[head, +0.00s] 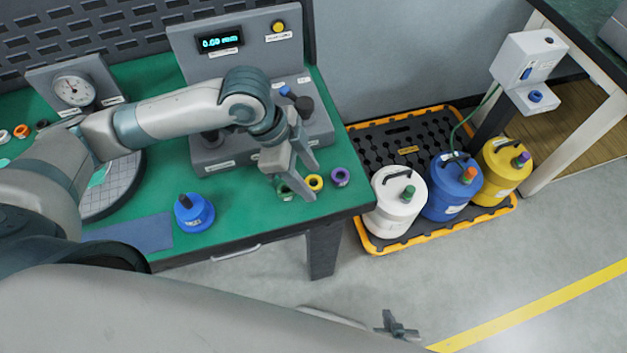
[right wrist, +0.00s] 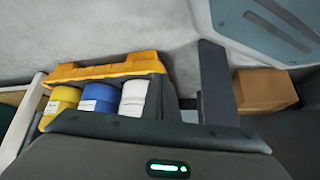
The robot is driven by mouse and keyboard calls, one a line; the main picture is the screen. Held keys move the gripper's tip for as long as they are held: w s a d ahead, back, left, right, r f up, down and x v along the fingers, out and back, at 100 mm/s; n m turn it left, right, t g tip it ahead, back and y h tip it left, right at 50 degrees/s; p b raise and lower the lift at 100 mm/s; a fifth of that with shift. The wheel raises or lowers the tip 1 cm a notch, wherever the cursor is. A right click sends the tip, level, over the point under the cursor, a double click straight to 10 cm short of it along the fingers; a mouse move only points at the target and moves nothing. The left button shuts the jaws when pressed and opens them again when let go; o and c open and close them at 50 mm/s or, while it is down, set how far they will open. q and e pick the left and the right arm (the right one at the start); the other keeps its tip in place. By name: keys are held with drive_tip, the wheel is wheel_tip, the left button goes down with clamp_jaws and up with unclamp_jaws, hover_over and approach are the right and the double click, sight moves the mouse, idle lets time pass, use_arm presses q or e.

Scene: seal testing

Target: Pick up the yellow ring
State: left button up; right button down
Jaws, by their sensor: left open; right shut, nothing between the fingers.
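The yellow ring (head: 314,182) lies flat on the green bench top (head: 255,215) near its right end. A purple ring (head: 340,176) lies just right of it, and a green ring (head: 285,191) lies left of it, partly covered by my gripper. My left gripper (head: 297,190) points down with its fingers apart, over the green ring and just left of the yellow ring. I cannot tell its exact height. Nothing shows between its fingers. My right gripper (head: 398,328) is low over the floor, away from the bench, shut and empty; its fingers also show in the right wrist view (right wrist: 190,100).
A grey tester with a display (head: 221,42) stands behind the rings. A black and yellow pallet (head: 375,247) with white, blue and yellow canisters is right of the bench. A dial gauge (head: 73,91) is at left.

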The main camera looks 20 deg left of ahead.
use_arm(q)
drive_tip(key=shift+f, duration=0.1)
use_arm(e)
drive_tip(key=shift+w+a, duration=0.1)
drive_tip(key=shift+w, duration=0.05)
use_arm(q)
drive_tip(key=shift+c, duration=0.3)
drive_tip(key=c, duration=1)
drive_tip(key=shift+c, duration=0.2)
use_arm(e)
drive_tip(key=shift+s+d+f, duration=0.2)
drive_tip(key=shift+s, duration=0.6)
use_arm(q)
drive_tip(key=shift+r, duration=0.2)
use_arm(e)
drive_tip(key=shift+w, duration=0.15)
